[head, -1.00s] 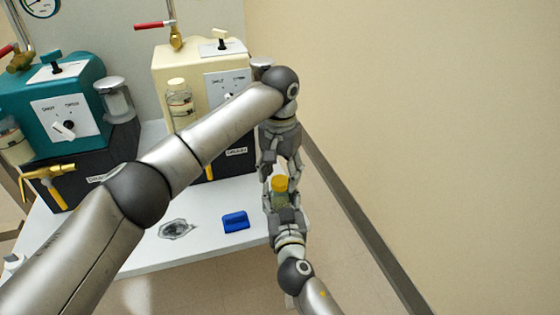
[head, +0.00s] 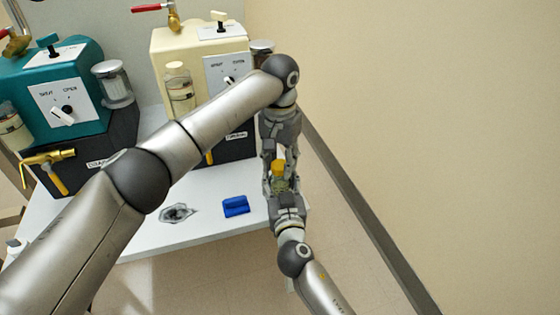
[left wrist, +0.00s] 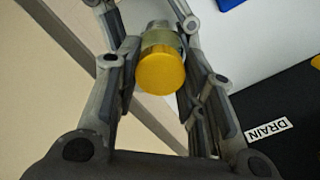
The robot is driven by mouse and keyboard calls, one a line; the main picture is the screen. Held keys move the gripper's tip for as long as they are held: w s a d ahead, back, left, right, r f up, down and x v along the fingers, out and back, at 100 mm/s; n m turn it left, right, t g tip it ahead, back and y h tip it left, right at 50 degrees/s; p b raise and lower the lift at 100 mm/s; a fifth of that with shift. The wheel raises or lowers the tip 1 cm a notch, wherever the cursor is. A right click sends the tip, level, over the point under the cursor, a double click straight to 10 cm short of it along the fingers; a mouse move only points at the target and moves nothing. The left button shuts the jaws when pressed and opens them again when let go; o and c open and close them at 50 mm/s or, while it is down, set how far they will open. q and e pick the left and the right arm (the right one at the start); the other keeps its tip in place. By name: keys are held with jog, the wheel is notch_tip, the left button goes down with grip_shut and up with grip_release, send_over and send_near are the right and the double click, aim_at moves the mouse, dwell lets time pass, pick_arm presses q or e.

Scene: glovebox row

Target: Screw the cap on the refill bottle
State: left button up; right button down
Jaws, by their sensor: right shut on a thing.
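The refill bottle (head: 279,184), small and greenish, is held upright in my right gripper (head: 283,193), which is shut on it beyond the table's right edge. The yellow cap (head: 278,167) sits on top of the bottle; how tightly it sits cannot be told. My left gripper (head: 279,163) comes down from above, its fingers on either side of the cap. In the left wrist view, the round cap (left wrist: 162,70) lies between the open fingers, with part of the bottle (left wrist: 168,42) showing behind it. The fingers do not appear closed on the cap.
A blue block (head: 236,206) and a grey patterned patch (head: 177,213) lie on the white table (head: 130,238). A teal machine (head: 85,75) and a cream machine (head: 172,45) stand at the back on dark bases. A bare wall is on the right.

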pick_arm(q)
jog(key=o, duration=0.4)
jog(key=shift+o, duration=0.2)
jog(key=shift+r, duration=0.1)
notch_tip(320, 180, up, 12)
pick_arm(e)
jog(key=c, duration=0.6)
grip_release()
jog(key=s, duration=0.4)
jog(key=s+d, duration=0.1)
jog(key=s, duration=0.7)
jog(key=shift+d, duration=0.35)
